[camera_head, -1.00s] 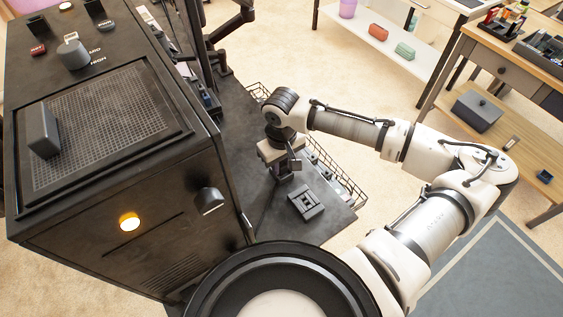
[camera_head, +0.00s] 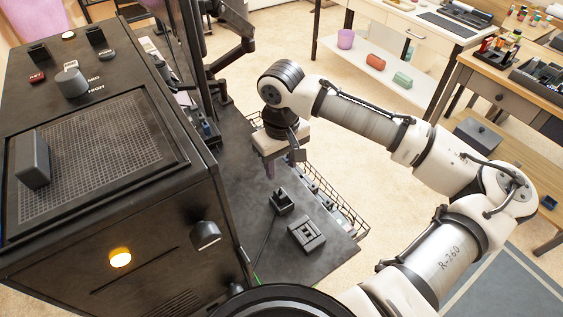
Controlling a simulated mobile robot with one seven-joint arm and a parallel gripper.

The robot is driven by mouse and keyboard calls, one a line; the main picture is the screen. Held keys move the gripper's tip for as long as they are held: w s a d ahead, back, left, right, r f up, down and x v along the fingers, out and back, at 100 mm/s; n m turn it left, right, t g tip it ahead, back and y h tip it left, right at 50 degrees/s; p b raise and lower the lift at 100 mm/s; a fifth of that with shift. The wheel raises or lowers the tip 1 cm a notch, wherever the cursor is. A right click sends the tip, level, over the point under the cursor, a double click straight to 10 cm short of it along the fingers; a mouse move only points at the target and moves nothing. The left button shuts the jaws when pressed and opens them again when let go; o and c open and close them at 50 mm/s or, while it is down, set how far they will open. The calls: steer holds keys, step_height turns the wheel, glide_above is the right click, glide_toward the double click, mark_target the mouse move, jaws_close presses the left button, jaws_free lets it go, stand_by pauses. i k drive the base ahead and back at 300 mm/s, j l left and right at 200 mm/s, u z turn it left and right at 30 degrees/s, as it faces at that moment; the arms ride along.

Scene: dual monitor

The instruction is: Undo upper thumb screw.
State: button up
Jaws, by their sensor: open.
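My gripper (camera_head: 271,168) hangs over the dark desk (camera_head: 235,140), pointing down; it is open, and its fingertips are mostly hidden behind its pale body. No thumb screw can be made out. A small dark block (camera_head: 282,201), with a thin cable running from it, stands on the desk below and slightly right of my gripper, apart from it. A grey flat block with a raised pattern (camera_head: 307,235) lies nearer the desk's front edge. I cannot tell whether either carries the screw.
A tall black cabinet (camera_head: 215,220) with knobs, a mesh panel and a lit amber lamp (camera_head: 120,257) fills the left. A black monitor arm (camera_head: 235,45) stands at the back. A wire basket (camera_head: 330,200) lines the desk's right edge. Open floor lies beyond.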

mark_target(205, 236)
steer(key=k+l, duration=1.25)
